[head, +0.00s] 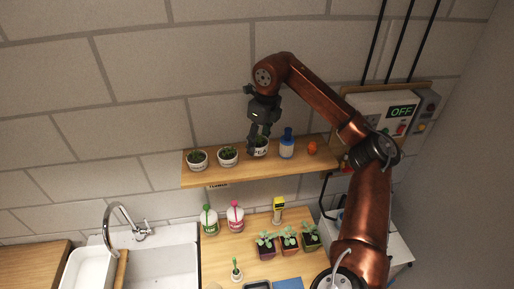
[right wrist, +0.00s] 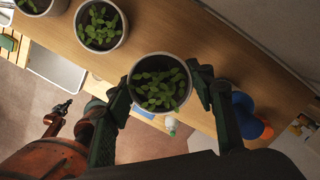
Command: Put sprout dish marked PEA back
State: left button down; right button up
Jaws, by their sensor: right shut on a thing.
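The sprout dish marked PEA (head: 261,150) is a white round pot with green seedlings, at the shelf in the head view. It also shows from above in the right wrist view (right wrist: 160,84). My right gripper (head: 260,134) is shut on it, with one dark finger on each side of its rim. The dish looks upright. I cannot tell whether its base touches the shelf or is slightly above it. Part of its label is hidden by a finger. My left gripper is not in the head view.
The wooden shelf (head: 207,178) holds two other sprout dishes (head: 197,160) (head: 228,157) to the left. A blue bottle (head: 287,148) stands close on the right, then an orange ball-like thing (head: 312,148). Below are spray bottles, potted seedlings and a sink (head: 170,265).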

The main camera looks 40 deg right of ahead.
aim_at(257, 158)
jog(key=shift+w+d+f, duration=0.3)
jog(key=shift+w+f, duration=0.1)
jog(key=shift+f, duration=0.1)
jog(key=shift+w+d+f+p, duration=0.15)
jog(key=shift+f+p, duration=0.1)
jog(key=shift+f, duration=0.75)
jog(key=shift+w+f+p, duration=0.15)
jog(key=shift+f+p, duration=0.1)
jog(key=shift+f, duration=0.7)
jog(key=shift+f, duration=0.1)
jog(key=o, duration=1.3)
jog(key=r, duration=0.4)
jog(key=s+r, duration=0.1)
jog(key=r, duration=0.3)
jog(key=r+b, duration=0.1)
jog(key=r, duration=0.3)
jog(key=shift+s+d+r, duration=0.1)
jog(key=shift+s+d, duration=0.1)
jog(key=shift+s, duration=0.15)
